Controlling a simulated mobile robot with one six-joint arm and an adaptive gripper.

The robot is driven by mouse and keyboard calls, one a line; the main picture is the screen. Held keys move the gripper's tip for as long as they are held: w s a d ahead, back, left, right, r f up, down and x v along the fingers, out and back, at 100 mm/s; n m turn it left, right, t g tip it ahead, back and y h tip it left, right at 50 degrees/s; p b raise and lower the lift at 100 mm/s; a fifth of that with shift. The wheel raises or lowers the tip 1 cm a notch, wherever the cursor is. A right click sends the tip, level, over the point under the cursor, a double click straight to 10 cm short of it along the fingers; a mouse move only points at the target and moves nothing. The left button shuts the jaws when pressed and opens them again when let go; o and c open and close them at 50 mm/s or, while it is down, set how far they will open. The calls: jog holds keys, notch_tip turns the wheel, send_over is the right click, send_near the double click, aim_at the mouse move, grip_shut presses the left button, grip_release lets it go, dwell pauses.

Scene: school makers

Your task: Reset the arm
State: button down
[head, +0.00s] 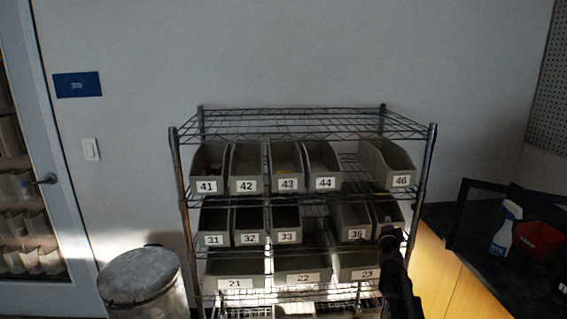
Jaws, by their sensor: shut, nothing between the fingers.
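My arm comes up from the bottom edge in the head view, dark against the right part of the shelf rack. My gripper (391,236) is at its upper end, shut and empty. It shows in front of the right side of the wire shelf rack (310,125), just below the bin labelled 36 (353,222). It hides part of that corner of the rack. I cannot tell how far it is from the bins.
Grey numbered bins fill the rack, with gaps on the upper and middle shelves. A round bin (140,280) stands at left by a door (60,190). At right, a dark counter (490,270) holds a spray bottle (506,230) and a red container (538,240).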

jog(key=s+a+f+n+g+y+p, duration=0.2)
jog(key=s+a+f+n+g+y, duration=0.3)
jog(key=a, duration=0.4)
jog(key=s+a+f+n+g+y+p, duration=0.2)
jog(key=s+a+n+y, duration=0.25)
jog(key=a+n, duration=0.4)
jog(key=s+f+n+g+h+p, duration=0.1)
jog(key=s+g, duration=0.4)
jog(key=s, duration=0.5)
jog(key=s+f+n+g+h+p, duration=0.2)
jog(key=s+g, duration=0.3)
jog(key=s, duration=0.5)
jog(key=shift+s+a+f+g+h, duration=0.2)
jog(key=shift+a+f+g+h, duration=0.15)
jog(key=shift+f+h, duration=0.3)
jog(key=shift+f, duration=0.1)
